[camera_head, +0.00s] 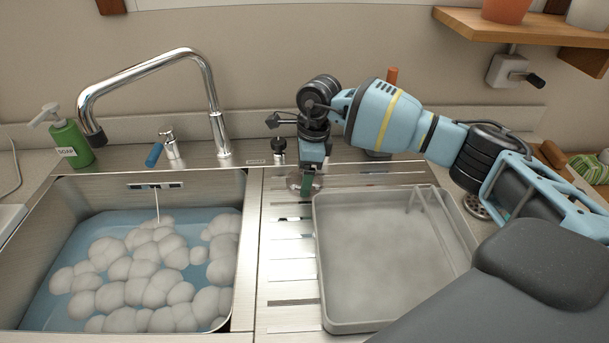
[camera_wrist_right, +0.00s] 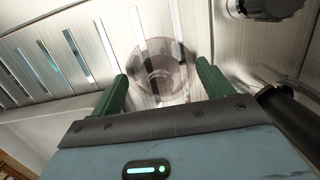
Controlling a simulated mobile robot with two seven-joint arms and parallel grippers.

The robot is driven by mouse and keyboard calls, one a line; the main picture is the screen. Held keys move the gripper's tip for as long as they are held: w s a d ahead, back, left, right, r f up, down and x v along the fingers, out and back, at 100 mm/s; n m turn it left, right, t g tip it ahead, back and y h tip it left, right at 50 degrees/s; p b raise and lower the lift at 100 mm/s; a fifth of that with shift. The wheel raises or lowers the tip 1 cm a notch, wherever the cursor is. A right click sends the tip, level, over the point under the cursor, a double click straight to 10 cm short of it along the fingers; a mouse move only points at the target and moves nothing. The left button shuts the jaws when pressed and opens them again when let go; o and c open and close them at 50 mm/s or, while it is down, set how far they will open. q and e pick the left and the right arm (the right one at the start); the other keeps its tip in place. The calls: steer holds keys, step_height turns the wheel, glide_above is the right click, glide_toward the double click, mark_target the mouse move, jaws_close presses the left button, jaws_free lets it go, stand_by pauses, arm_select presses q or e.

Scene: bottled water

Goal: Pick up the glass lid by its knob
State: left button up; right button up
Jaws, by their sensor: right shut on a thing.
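The glass lid (camera_wrist_right: 160,66) is a small, round, see-through piece in the right wrist view, over the slotted steel drainboard. In the head view it shows faintly (camera_head: 294,183) beside my fingertips. My right gripper (camera_head: 306,186) points down over the drainboard, left of the grey basin. In the right wrist view, its two green fingers (camera_wrist_right: 164,80) stand on either side of the lid, shut on it. The knob is hard to make out through the clear glass, and I cannot tell whether the lid touches the drainboard. My left gripper is not in view.
A sink (camera_head: 245,215) with blue water and white foam lies left. A grey basin (camera_head: 390,250) stands right of the drainboard slots. A chrome faucet (camera_head: 215,110) and green soap bottle (camera_head: 70,143) stand behind the sink. A wooden shelf (camera_head: 530,28) hangs upper right.

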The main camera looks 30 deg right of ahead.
step_height(320, 180, up, 10)
stand_by(0.5)
